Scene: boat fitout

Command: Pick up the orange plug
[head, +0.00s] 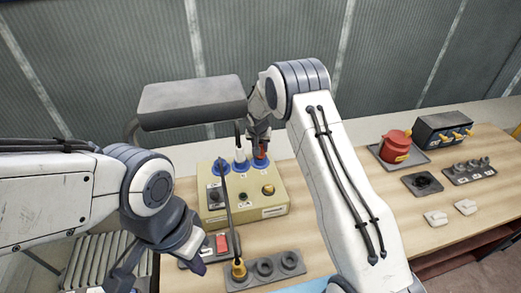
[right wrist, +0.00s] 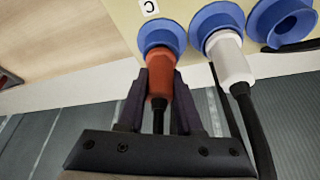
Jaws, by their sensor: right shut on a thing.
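The orange plug (right wrist: 158,84) sits in a blue socket (right wrist: 162,38) marked C in the right wrist view. In the head view the orange plug (head: 261,151) is at the back right of a beige box (head: 270,212). My right gripper (right wrist: 160,88) is shut on the orange plug, one finger on each side of it. It also shows in the head view (head: 259,138), partly hidden by its own arm. My left gripper (head: 155,273) is open and empty at the lower left, in front of the box.
A white plug (right wrist: 230,62) with a black cable sits in the adjacent blue socket. A third blue socket (right wrist: 290,25) is empty. A yellow plug (head: 239,270) stands in a grey block. A red switch (head: 395,147) and dark panel (head: 440,130) are on the right.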

